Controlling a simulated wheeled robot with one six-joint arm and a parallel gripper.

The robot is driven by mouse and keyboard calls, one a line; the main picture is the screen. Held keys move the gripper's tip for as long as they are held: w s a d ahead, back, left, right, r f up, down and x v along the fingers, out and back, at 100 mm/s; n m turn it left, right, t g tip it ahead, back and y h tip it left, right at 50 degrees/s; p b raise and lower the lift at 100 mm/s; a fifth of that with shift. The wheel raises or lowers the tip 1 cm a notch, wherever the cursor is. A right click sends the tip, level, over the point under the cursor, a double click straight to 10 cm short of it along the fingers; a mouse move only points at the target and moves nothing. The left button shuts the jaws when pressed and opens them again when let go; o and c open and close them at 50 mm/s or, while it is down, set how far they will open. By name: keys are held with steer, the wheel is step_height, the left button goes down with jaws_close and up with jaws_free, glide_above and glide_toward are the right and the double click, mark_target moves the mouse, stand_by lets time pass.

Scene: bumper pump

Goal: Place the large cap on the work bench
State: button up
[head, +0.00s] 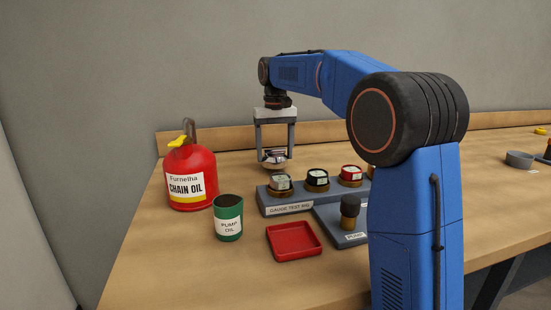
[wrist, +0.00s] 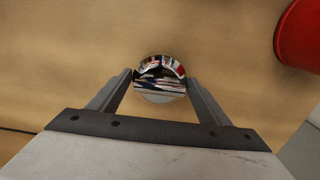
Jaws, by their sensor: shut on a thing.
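A shiny chrome cap (head: 273,160) is between the fingers of my gripper (head: 274,158), behind the gauge test rig. In the wrist view the round, mirror-like cap (wrist: 160,80) sits between the two fingertips, and my gripper (wrist: 159,84) is shut on it. The wooden work bench (head: 230,280) is below; its bare top fills most of the wrist view (wrist: 70,60). The cap is close to the bench top, but I cannot tell whether it touches it.
A red chain oil can (head: 190,175) and a green pump oil tin (head: 228,218) stand left. The gauge test rig (head: 290,208) with several gauges and an empty red tray (head: 293,241) are in front. Bare bench surrounds the cap at the back.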

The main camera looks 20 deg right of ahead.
steer(key=shift+f, duration=1.05)
steer(key=o, duration=1.4)
steer(key=shift+f, duration=0.1)
steer(key=shift+c, duration=0.2)
step_height(320, 180, up, 8)
steer(key=shift+f, duration=0.2)
steer(key=shift+r, duration=0.1)
